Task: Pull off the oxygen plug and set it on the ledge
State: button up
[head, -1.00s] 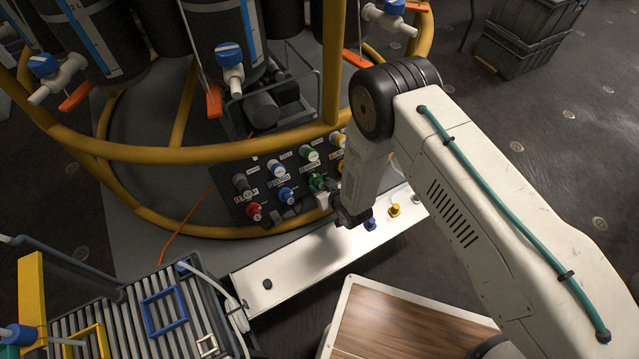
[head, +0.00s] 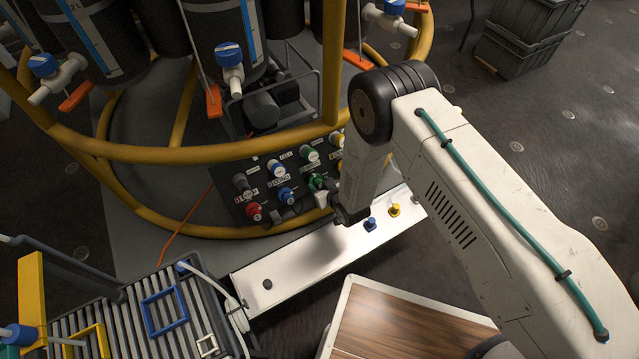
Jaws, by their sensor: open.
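The plug panel (head: 270,208) stands at the foot of the yellow-railed rig, with two rows of coloured plugs. Its labels are too small to read, so I cannot tell by name which is the oxygen plug. A green plug (head: 316,180) sits in the lower row, right of a blue plug (head: 286,195) and a red plug (head: 253,211). My gripper (head: 324,194) is open at this lower green plug; whether it touches it I cannot tell. My wrist hides the panel's lower right. The white ledge (head: 315,255) runs in front of the panel.
On the ledge stand a blue plug (head: 370,224), a yellow plug (head: 394,210) and a small black piece (head: 267,284). The ledge's middle is clear. A yellow rail (head: 220,152) passes above the panel. A slatted rack (head: 120,315) stands at lower left.

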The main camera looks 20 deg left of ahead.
grip_shut()
jog(key=shift+v, duration=3)
